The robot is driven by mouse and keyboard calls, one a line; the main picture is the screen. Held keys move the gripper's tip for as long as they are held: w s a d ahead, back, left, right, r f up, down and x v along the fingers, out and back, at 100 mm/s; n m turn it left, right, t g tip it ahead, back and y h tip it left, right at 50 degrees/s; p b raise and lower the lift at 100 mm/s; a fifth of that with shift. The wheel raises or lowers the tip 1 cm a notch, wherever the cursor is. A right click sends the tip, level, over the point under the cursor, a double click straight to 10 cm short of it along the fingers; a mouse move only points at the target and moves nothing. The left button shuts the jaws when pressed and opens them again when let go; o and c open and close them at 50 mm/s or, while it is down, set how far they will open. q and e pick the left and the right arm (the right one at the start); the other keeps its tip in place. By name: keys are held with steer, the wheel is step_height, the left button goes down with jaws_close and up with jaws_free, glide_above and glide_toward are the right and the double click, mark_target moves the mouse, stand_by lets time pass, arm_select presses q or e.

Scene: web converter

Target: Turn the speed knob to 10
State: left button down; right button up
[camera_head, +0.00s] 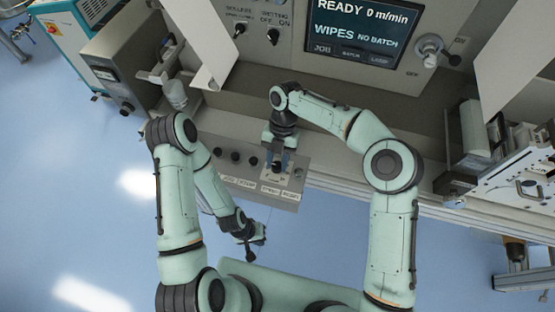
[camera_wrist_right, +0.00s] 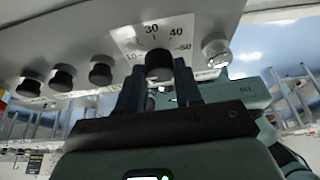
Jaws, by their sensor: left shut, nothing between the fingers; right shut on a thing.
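The black speed knob (camera_wrist_right: 158,66) sits on a white dial plate with numbers including 30, 40 and 50 around it. My right gripper (camera_wrist_right: 158,82) is shut on this knob, one finger on each side. In the head view my right gripper (camera_head: 278,168) reaches down over the right part of the control panel (camera_head: 228,165) and mostly hides the knob. I cannot tell which number the knob points at. My left gripper (camera_head: 252,238) is shut and empty, hanging below and to the left of the panel, clear of it.
Several black knobs stand in a row to the left on the panel, one of them here (camera_wrist_right: 101,72). A silvery button (camera_wrist_right: 216,50) is close to the right of the dial. A screen (camera_head: 357,28) reads READY 0 m/min and WIPES NO BATCH. The floor (camera_head: 90,200) at left is free.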

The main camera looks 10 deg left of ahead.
stand_by(0.3)
steer(key=o, duration=1)
steer(key=shift+w, duration=0.1)
steer(key=shift+v, duration=6.65)
